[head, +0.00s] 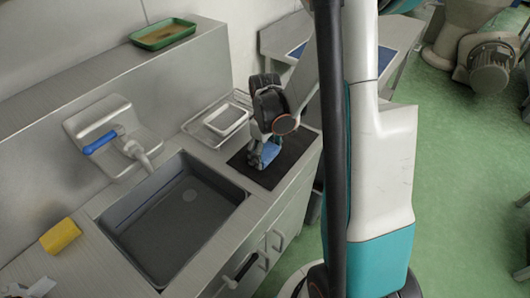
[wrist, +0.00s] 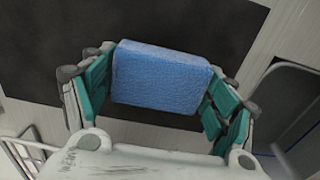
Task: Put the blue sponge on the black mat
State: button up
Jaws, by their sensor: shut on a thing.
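The blue sponge (wrist: 160,76) is a textured block held between the green-padded fingers of my gripper (wrist: 158,92) in the wrist view. In the head view my gripper (head: 262,157) points down over the black mat (head: 290,158), with the blue sponge (head: 265,153) partly hidden between its fingers. The black mat (wrist: 215,25) spreads behind and below the sponge in the wrist view. I cannot tell whether the sponge touches the mat.
A dark sink (head: 175,225) lies left of the mat. A wire rack with a white tray (head: 227,120) stands behind the mat. A yellow sponge (head: 60,236) lies at the counter's left. A green tray (head: 163,33) sits on the upper ledge.

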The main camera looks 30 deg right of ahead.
aim_at(265, 151)
jog(key=shift+f, duration=0.2)
jog(key=o, duration=1.1)
jog(key=shift+r, duration=0.2)
notch_tip(265, 151, up, 12)
jog(key=p, duration=0.3)
jog(key=shift+p, duration=0.4)
